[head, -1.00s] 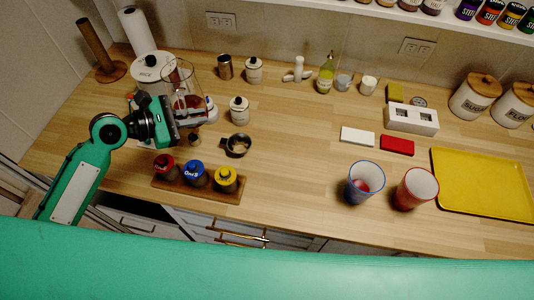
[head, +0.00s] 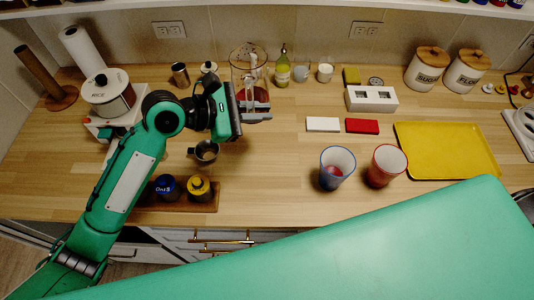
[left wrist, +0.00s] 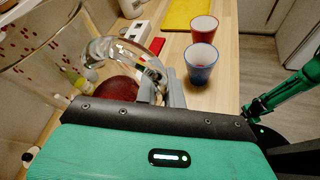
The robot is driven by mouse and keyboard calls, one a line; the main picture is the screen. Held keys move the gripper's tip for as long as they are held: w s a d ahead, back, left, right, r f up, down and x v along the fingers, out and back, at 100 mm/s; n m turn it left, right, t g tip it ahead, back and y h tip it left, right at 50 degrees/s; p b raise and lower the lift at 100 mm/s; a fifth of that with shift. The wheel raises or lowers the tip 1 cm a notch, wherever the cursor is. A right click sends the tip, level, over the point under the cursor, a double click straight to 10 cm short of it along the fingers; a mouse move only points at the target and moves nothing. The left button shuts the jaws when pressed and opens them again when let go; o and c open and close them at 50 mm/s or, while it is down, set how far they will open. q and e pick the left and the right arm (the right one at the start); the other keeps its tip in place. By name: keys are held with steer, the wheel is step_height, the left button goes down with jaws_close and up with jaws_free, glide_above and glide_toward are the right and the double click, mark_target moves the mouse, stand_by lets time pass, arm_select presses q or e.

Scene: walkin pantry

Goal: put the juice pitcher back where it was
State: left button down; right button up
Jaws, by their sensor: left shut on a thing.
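The juice pitcher (head: 250,65) is clear glass with red juice low inside. It is in the upper middle of the head view, towards the back of the counter. In the left wrist view the pitcher (left wrist: 45,60) fills the left side, its curved clear handle (left wrist: 125,48) towards the fingers. My left gripper (head: 250,112) is shut on the pitcher at its handle side; its fingers show in the left wrist view (left wrist: 157,88). I cannot tell whether the pitcher's base touches the counter. My right gripper does not show clearly.
A blue-rimmed cup (head: 336,168) and a red cup (head: 388,165) stand right of the pitcher, near a yellow tray (head: 447,150). Mid-counter is clear.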

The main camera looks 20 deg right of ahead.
arm_select(q)
steer(key=shift+m+g, duration=0.4)
steer(key=shift+g, duration=0.1)
steer(key=d+f, duration=0.1)
steer(key=f, duration=0.5)
steer(key=s+d+f+p, duration=0.1)
steer(key=f, duration=0.5)
steer(key=d+f+p, duration=0.1)
steer(key=f, duration=0.5)
steer(key=shift+s+f, duration=0.2)
steer(key=shift+s, duration=0.05)
steer(key=shift+f, duration=0.35)
steer(key=c, duration=1.9)
jaws_free()
steer(key=shift+f, duration=0.2)
steer(key=o, duration=0.4)
